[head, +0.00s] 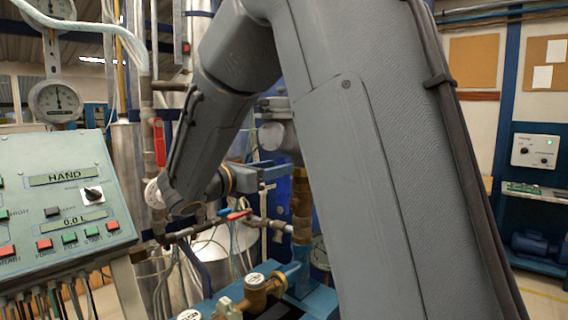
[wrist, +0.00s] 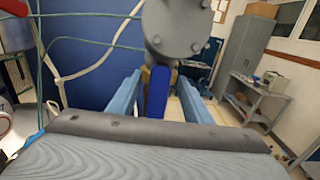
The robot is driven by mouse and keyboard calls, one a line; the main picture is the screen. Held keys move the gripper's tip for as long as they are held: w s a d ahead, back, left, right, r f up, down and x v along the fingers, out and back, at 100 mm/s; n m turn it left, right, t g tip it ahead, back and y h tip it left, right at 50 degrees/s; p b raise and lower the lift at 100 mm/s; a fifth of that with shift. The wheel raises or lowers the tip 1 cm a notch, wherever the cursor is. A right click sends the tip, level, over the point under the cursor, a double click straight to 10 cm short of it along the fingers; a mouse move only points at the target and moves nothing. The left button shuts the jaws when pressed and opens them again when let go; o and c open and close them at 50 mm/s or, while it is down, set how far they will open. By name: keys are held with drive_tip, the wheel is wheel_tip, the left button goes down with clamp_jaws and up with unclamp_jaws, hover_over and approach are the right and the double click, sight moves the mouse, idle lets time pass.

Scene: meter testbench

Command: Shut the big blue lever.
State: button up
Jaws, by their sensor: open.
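In the wrist view the big blue lever (wrist: 157,92) stands upright, end towards me, below a grey round flanged valve body (wrist: 177,26). My gripper (wrist: 160,78) is open, with one light-blue finger on each side of the lever. A gap shows between the lever and each finger, so I see no contact. The lower end of the lever is hidden behind the dark edge of my gripper's body. In the head view my arm covers the middle, and I cannot clearly make out the gripper or the big lever there.
In the head view a control panel (head: 68,205) stands at the left. A red lever (head: 159,143), small red and blue handles (head: 232,214) and brass fittings (head: 258,291) are near my arm. The wrist view shows loose cords at left and a grey cabinet (wrist: 243,50) at right.

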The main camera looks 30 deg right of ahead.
sight(283, 193)
drive_tip(key=shift+p+x, duration=0.45)
drive_tip(key=shift+x, duration=1.35)
clamp_jaws()
